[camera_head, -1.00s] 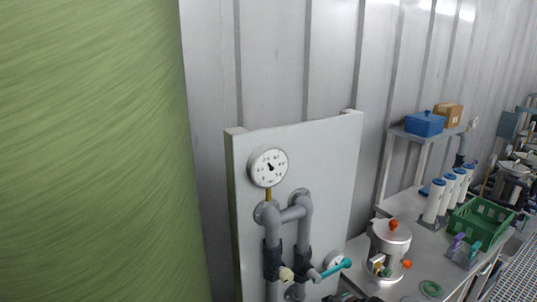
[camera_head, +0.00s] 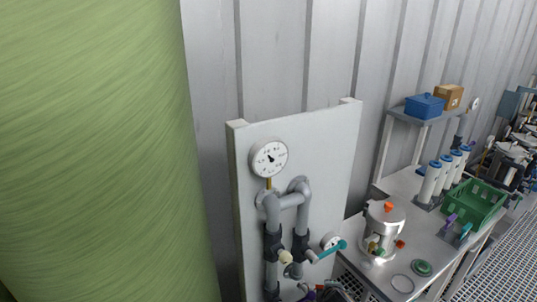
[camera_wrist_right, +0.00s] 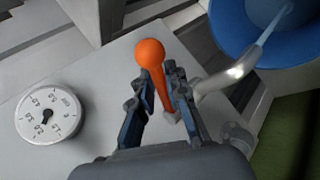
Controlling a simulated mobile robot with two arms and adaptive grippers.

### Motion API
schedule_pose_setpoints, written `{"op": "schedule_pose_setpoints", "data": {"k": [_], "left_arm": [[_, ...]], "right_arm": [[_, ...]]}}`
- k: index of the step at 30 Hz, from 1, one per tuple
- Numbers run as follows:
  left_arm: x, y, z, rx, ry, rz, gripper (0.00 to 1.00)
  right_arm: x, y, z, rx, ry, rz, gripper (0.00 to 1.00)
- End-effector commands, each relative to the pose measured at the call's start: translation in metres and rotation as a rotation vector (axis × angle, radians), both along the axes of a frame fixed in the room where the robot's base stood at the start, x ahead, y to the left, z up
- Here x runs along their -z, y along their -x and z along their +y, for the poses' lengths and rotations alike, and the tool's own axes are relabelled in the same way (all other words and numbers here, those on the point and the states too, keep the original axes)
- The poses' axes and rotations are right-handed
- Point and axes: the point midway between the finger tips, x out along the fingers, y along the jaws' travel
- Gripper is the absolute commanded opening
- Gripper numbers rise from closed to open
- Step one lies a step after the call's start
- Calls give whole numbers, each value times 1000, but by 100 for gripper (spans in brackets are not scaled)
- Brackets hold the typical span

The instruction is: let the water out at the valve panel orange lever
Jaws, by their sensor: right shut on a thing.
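The orange lever (camera_wrist_right: 154,68), with a round knob end, stands between the fingers of my right gripper (camera_wrist_right: 158,90) in the right wrist view. The gripper is shut on it. A bent metal spout (camera_wrist_right: 225,76) lies just right of the lever. A pale blue streak, like running water, goes from the spout's end into a blue round vessel (camera_wrist_right: 230,24). In the head view the valve panel (camera_head: 328,150) carries grey pipes (camera_head: 304,212), a teal lever (camera_head: 330,249) and a cream knob (camera_head: 286,257). The orange lever cannot be made out there. My left gripper is out of view.
A dial gauge (camera_head: 268,158) sits high on the panel; a gauge also shows in the wrist view (camera_wrist_right: 49,116). A large green cylinder (camera_head: 95,150) fills the left. Right of the panel, a bench holds a steel pot (camera_head: 383,228) and a green crate (camera_head: 478,204).

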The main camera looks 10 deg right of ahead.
Motion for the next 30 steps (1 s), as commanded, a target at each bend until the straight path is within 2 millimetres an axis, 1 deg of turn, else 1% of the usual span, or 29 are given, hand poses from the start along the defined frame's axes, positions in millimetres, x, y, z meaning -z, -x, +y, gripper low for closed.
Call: {"op": "schedule_pose_setpoints", "data": {"k": [2, 6, 9, 13, 18, 21, 24, 30], "left_arm": [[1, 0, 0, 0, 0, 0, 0], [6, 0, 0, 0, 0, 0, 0], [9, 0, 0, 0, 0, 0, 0], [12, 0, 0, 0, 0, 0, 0], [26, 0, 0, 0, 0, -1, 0], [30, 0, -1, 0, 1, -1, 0], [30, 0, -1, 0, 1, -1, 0], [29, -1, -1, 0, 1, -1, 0]], "right_arm": [[2, 2, 4, 37, -5, 2, 0], [4, 9, 10, 187, -9, 3, 0], [3, 13, 11, 287, -7, 2, 0], [3, 16, 12, 356, -4, 3, 0], [6, 23, 22, 556, -6, 2, 0], [4, 26, 23, 639, -3, 2, 0], [2, 28, 23, 670, -2, 3, 0], [2, 28, 23, 668, -1, 3, 0]]}}
